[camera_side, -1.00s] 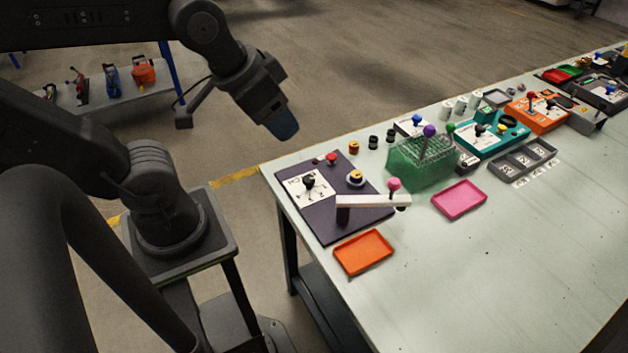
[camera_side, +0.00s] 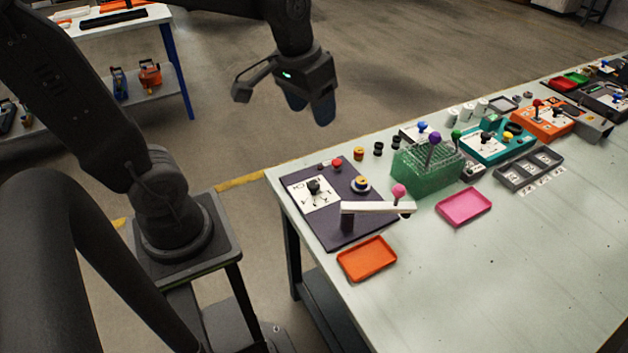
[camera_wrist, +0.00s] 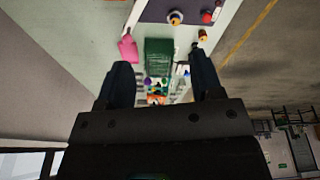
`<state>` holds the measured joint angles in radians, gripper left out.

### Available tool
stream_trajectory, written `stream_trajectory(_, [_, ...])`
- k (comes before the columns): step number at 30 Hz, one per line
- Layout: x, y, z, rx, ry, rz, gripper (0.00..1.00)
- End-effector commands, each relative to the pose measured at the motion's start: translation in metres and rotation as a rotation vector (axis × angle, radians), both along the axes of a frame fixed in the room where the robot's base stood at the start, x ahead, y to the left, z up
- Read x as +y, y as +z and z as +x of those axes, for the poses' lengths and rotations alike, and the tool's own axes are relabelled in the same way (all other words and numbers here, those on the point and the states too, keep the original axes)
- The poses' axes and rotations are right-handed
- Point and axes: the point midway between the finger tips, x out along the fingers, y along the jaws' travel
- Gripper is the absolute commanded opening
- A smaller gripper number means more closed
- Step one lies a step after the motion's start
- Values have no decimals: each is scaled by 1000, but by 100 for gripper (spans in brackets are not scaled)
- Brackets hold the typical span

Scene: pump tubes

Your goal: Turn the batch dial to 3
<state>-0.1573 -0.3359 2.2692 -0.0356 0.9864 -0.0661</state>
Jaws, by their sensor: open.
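A black dial knob (camera_side: 314,187) stands on a white marked card on the dark purple board (camera_side: 330,225). The card's lettering is too small to read, so I cannot tell if this is the batch dial. A teal panel (camera_side: 478,152) also has a black knob on a white card. My gripper (camera_side: 309,104) is open and empty, high above the floor behind the table's far edge, well apart from the board. In the wrist view, its two dark fingers (camera_wrist: 160,58) are spread, with the table beyond; the black knob is not visible there.
A white bar (camera_side: 375,208) crosses above the purple board, near a pink ball knob (camera_side: 399,191). A green rack (camera_side: 425,170), orange tray (camera_side: 367,259) and pink tray (camera_side: 464,207) stand nearby. The table's front right is clear.

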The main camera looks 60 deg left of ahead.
Motion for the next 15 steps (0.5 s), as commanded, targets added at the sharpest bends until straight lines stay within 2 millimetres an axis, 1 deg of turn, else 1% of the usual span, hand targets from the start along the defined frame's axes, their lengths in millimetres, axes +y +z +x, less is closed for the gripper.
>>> stream_trajectory(1, [11,-9,14,54,47,-18,60])
stream_trajectory(5, [37,-32,44,173,155,-65,60])
stream_trajectory(6, [46,-40,52,210,189,-81,60])
stream_trajectory(8, [60,-55,64,264,239,-105,60])
stream_trajectory(12, [94,-95,85,388,354,-164,60])
stream_trajectory(15, [114,-123,93,461,423,-204,60])
